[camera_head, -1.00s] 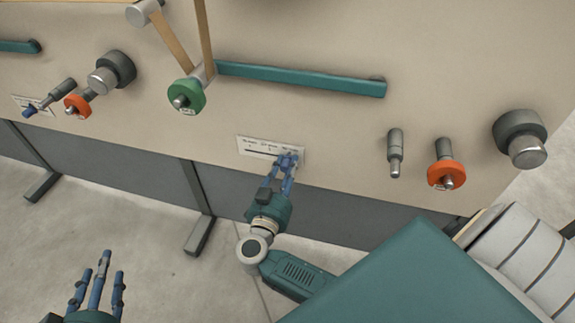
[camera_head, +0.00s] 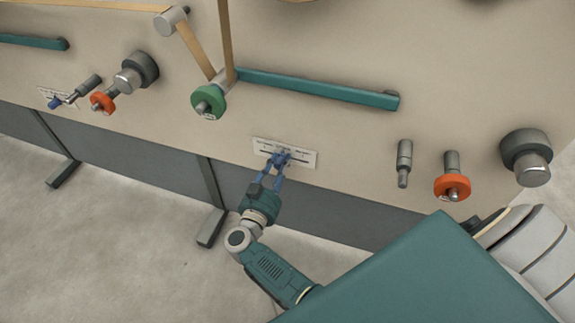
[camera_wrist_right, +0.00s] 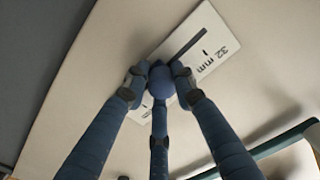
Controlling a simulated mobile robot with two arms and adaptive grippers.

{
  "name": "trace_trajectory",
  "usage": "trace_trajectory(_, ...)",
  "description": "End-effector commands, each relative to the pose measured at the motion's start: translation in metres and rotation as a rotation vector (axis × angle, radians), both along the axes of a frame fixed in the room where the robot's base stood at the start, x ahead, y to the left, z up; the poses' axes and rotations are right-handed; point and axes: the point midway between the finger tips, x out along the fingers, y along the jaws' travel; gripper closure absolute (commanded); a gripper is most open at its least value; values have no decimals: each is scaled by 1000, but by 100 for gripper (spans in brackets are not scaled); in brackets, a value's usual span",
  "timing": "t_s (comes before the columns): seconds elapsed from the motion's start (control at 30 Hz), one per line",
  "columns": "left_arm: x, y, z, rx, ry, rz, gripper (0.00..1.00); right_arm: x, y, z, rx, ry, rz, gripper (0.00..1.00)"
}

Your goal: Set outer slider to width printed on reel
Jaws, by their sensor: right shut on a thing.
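A white scale plate (camera_head: 308,158) with a dark slot is on the beige machine panel. In the right wrist view the plate (camera_wrist_right: 208,22) shows the print "32 mm" beyond the slider. My right gripper (camera_head: 281,156) is shut on a round blue slider knob (camera_wrist_right: 161,82), around the middle of the plate. The fingers hide part of the slot and print. A green-rimmed reel (camera_head: 208,102) is on the panel above left; its small label is too small to read. My left gripper is out of view.
A second plate with a blue knob (camera_head: 54,103) is at the left. Orange-ringed spindles (camera_head: 453,187) and grey knobs (camera_head: 526,157) stick out of the panel. A teal bar (camera_head: 318,88) runs above the plate. The floor below left is clear.

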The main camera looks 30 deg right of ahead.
Motion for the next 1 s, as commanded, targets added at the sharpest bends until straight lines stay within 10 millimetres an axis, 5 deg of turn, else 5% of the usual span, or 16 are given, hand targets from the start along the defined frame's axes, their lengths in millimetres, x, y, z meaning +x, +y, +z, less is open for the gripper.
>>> trace_trajectory(0.2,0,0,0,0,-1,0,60,2,-3,6,-11,-8,-1,100)
trace_trajectory(0.23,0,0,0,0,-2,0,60,2,-3,6,-11,-8,-1,73)
trace_trajectory(0.3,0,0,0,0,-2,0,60,2,-2,6,-11,-9,-1,59)
trace_trajectory(1.0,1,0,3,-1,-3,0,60,-13,-12,2,-7,-1,0,59)
